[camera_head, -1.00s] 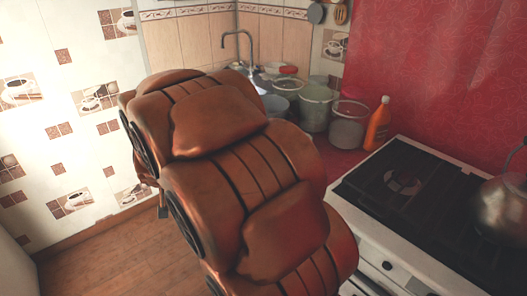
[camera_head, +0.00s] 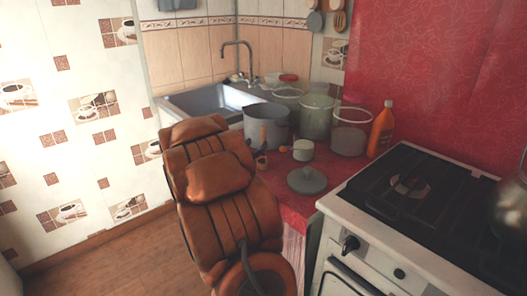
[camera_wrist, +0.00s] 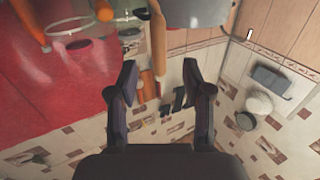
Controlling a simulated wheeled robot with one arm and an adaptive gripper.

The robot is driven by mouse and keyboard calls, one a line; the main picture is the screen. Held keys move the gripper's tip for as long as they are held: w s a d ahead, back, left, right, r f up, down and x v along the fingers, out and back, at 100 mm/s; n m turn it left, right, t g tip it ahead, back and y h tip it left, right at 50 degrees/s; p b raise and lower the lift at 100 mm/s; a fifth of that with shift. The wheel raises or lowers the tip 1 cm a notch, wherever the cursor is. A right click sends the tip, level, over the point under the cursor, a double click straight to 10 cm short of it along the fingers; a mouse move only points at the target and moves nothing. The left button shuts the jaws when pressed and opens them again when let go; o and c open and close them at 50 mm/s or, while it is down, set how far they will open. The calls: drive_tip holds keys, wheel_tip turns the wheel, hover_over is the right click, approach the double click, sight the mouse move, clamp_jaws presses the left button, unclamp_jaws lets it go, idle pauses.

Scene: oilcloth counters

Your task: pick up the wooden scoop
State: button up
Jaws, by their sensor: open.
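A wooden utensil (camera_head: 338,21), possibly the scoop, hangs high on the back wall beside the red wall in the head view. A dark grey utensil (camera_head: 315,20) hangs to its left. In the wrist view, which looks upside down, a long wood-coloured shape (camera_wrist: 158,42) shows beyond my gripper (camera_wrist: 160,76). I cannot tell for sure that it is the scoop. My gripper is open, with its two dark fingers spread and nothing visibly held. In the head view my gripper is not clearly seen past my brown arm.
A grey pot (camera_head: 267,127), a glass jar (camera_head: 351,132), an orange bottle (camera_head: 381,130) and a grey lid (camera_head: 307,181) stand on the red counter. A sink (camera_head: 205,100) lies behind. A white stove (camera_head: 410,205) fills the right. Open floor (camera_head: 110,255) is at left.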

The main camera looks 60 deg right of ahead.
sight(262, 139)
drive_tip(key=shift+w+d+f, duration=0.1)
drive_tip(key=shift+w+d, duration=0.1)
drive_tip(key=shift+d, duration=0.9)
drive_tip(key=shift+w+d+f, duration=0.1)
drive_tip(key=shift+w+d, duration=0.1)
drive_tip(key=shift+d, duration=0.95)
drive_tip(key=shift+w+d, duration=0.2)
drive_tip(key=shift+d, duration=0.9)
clamp_jaws()
